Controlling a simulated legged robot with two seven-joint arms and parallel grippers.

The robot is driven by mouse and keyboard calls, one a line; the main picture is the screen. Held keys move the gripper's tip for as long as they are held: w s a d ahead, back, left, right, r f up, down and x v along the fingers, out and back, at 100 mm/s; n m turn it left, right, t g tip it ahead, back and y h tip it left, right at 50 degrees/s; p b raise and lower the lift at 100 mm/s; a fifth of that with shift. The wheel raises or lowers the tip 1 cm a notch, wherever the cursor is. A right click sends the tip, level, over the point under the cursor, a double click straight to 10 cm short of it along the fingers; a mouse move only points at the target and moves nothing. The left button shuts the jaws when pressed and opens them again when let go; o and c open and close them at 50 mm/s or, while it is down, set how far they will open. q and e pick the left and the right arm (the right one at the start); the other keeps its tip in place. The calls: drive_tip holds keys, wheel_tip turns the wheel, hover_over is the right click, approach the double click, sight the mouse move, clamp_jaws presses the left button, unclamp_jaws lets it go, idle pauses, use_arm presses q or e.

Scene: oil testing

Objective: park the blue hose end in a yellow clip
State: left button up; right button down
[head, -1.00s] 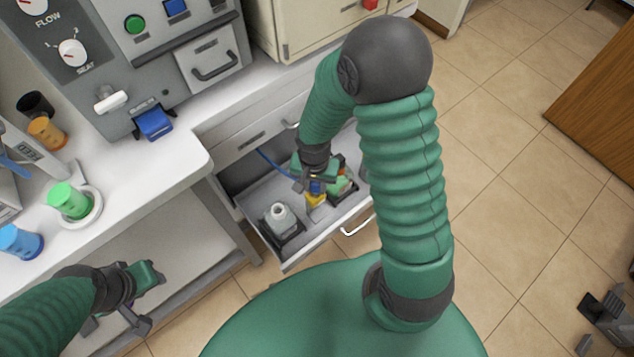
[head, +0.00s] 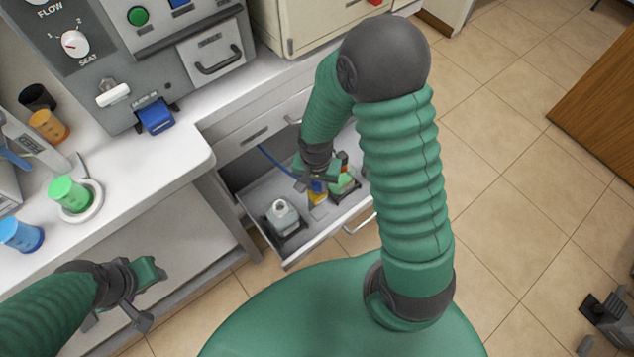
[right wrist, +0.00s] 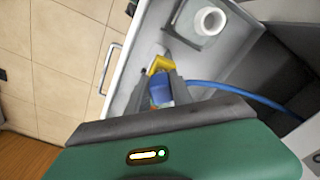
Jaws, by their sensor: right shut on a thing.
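My right gripper (head: 314,186) reaches down into the open drawer and is shut on the blue hose end (right wrist: 161,92). The blue hose (head: 275,160) trails from it toward the back of the drawer, and it also shows in the right wrist view (right wrist: 240,92). A yellow clip (right wrist: 160,65) is right at the tip of the hose end; I cannot tell whether the end is seated in it. In the head view the yellow clip (head: 317,198) shows just below the gripper. My left gripper (head: 132,285) is off at the lower left, empty, with its fingers apart.
Counter cups, including a green one (head: 69,194), stand at left.

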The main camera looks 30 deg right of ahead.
drive_tip(key=shift+f, duration=0.15)
idle(0.3)
drive_tip(key=shift+f+b, duration=0.55)
drive_tip(key=shift+f, duration=0.1)
drive_tip(key=shift+f, duration=0.1)
drive_tip(key=c, duration=1.1)
unclamp_jaws()
drive_tip(key=shift+o, duration=0.2)
